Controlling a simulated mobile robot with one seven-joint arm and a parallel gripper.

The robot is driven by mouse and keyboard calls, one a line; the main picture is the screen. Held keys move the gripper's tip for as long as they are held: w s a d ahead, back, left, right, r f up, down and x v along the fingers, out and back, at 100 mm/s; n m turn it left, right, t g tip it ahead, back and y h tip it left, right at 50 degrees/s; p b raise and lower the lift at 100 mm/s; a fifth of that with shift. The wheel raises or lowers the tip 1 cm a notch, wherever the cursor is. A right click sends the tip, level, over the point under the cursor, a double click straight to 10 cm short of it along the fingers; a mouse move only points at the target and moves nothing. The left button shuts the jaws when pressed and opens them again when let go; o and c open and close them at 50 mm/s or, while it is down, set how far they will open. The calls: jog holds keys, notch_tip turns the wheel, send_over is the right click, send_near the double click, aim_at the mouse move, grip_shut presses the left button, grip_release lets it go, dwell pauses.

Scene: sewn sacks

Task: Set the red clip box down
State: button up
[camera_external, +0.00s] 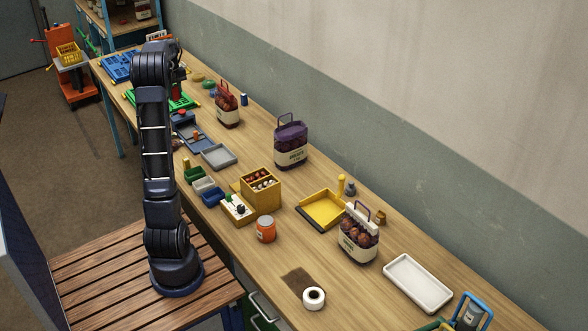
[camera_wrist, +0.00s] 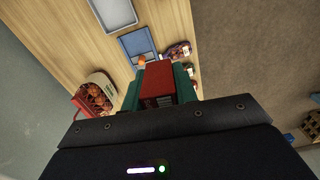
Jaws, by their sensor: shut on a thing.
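The red clip box (camera_wrist: 158,78) sits between the teal fingers of my gripper (camera_wrist: 160,86) in the wrist view. My gripper is shut on it. In the external view the red clip box (camera_external: 177,91) shows small, just right of my arm's upper end, in front of a green tray (camera_external: 186,104) on the bench. My gripper (camera_external: 178,82) there is dark and partly hidden by the arm. I cannot tell whether the box's underside touches anything.
Below in the wrist view are a blue tray (camera_wrist: 128,42), a grey tray (camera_wrist: 103,27) and a sack of red things (camera_wrist: 97,97).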

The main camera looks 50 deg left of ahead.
jog(key=w+d+m, duration=0.5)
jog(key=w+d, duration=2)
jog(key=d, duration=0.3)
jog(key=w+d+m, duration=0.3)
jog(key=d, duration=1.5)
jog(key=w+d+m, duration=0.2)
jog(key=d+m, duration=0.1)
jog(key=d, duration=1.5)
jog(key=m, duration=0.6)
send_over(345, 289)
notch_tip(345, 289, down, 31)
jog(key=shift+r, duration=0.1)
jog(key=shift+f, duration=0.2)
